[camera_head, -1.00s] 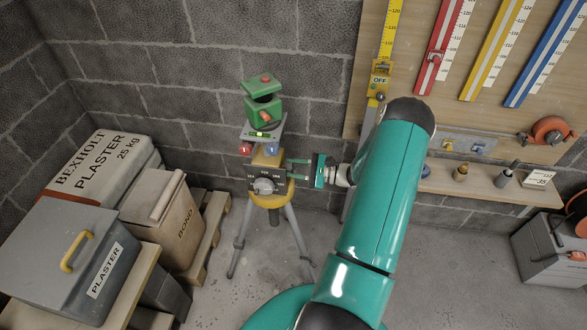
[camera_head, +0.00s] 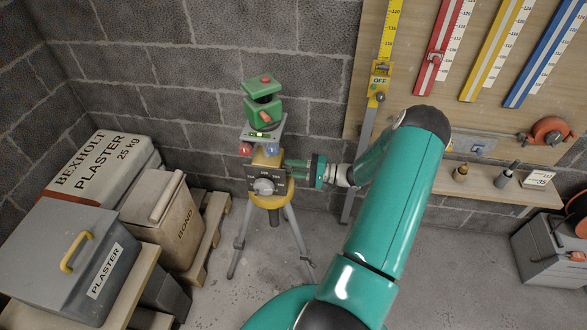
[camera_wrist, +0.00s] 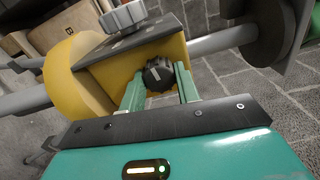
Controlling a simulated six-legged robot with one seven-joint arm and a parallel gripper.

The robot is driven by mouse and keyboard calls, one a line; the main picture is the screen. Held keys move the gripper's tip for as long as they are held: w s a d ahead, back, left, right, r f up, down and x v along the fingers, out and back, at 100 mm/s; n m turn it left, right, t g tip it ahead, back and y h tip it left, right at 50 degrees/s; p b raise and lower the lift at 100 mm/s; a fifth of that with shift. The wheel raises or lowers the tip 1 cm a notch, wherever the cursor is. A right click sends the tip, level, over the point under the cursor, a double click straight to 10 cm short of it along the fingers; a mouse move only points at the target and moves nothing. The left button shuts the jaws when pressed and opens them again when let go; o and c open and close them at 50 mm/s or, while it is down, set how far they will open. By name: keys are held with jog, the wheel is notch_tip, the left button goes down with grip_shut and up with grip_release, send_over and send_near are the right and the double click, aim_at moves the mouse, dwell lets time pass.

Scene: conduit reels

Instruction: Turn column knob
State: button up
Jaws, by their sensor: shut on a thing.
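The column knob (camera_wrist: 158,75) is small, dark and ribbed, with a pale mark on its face. It sits on the side of the yellow head (camera_head: 270,202) of a tripod. In the wrist view my gripper (camera_wrist: 160,82) has a green finger on each side of the knob and is shut on it. In the head view my gripper (camera_head: 290,170) reaches the head's right side from the right; the knob itself cannot be made out there. A larger grey knob (camera_head: 264,186) is on the front by a dark marked plate, and also shows in the wrist view (camera_wrist: 122,17).
A green device (camera_head: 262,105) and a level plate top the tripod. Plaster and bond boxes (camera_head: 160,215) stand left near a pallet. A wall board with coloured rulers (camera_head: 437,50) and a shelf (camera_head: 480,192) are on the right. Floor is clear before the tripod.

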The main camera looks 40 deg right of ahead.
jog(key=n, duration=0.5)
jog(key=shift+n, duration=0.3)
jog(key=n, duration=0.4)
jog(key=shift+r+n, duration=0.1)
jog(key=shift+n, duration=0.3)
jog(key=o, duration=0.7)
jog(key=shift+s, duration=0.1)
jog(key=v, duration=1.3)
jog(key=shift+s+d, duration=0.2)
jog(key=shift+s, duration=0.05)
